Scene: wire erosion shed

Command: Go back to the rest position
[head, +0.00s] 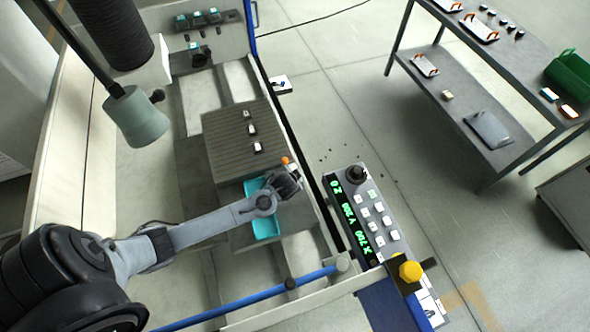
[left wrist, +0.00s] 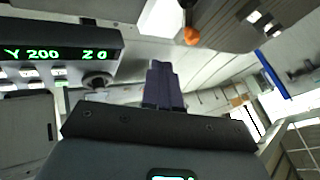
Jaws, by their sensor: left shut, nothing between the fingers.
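My left arm reaches in from the lower left of the head view. Its gripper (head: 292,176) is over the right edge of the machine bed, beside a teal tray (head: 264,226). In the left wrist view the dark fingers (left wrist: 162,82) are together with nothing between them. A small orange knob (head: 285,160) is close to the gripper in the head view; it also shows ahead of the fingers in the left wrist view (left wrist: 191,36). My right gripper is not in view.
A control panel (head: 371,213) with a green display stands right of the gripper, with a yellow knob (head: 410,271) near it. A grooved plate (head: 235,135) carries several small parts. A blue rail (head: 250,299) crosses the front. A grey work nozzle (head: 136,117) hangs at upper left.

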